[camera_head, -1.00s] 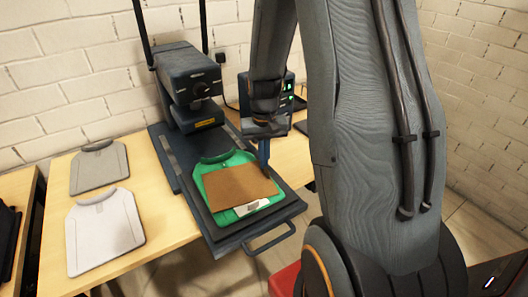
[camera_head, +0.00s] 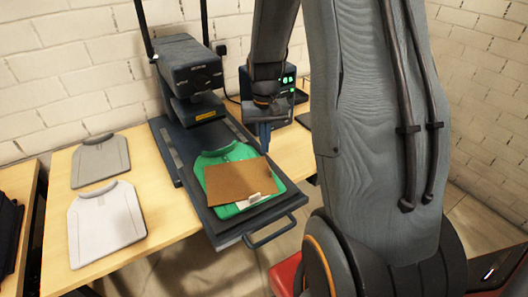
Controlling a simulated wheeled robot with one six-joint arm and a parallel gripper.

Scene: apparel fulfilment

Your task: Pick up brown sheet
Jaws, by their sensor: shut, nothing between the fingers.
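The brown sheet (camera_head: 236,182) lies flat on a green shirt (camera_head: 228,152). The shirt lies on the dark platen (camera_head: 207,213) of the press, with its collar end toward the press. My gripper (camera_head: 264,148) points down just above the far right corner of the sheet. Its fingers look closed together and it holds nothing. Any small gap between the fingertips and the sheet is hard to judge. A small white label (camera_head: 254,198) shows at the sheet's front right edge.
The press head (camera_head: 190,68) stands behind the platen. A grey shirt (camera_head: 100,158) and a white shirt (camera_head: 104,222) lie on the wooden table (camera_head: 165,238) to the left. A platen handle (camera_head: 272,234) juts out in front. A device with green lights (camera_head: 287,82) stands behind my gripper.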

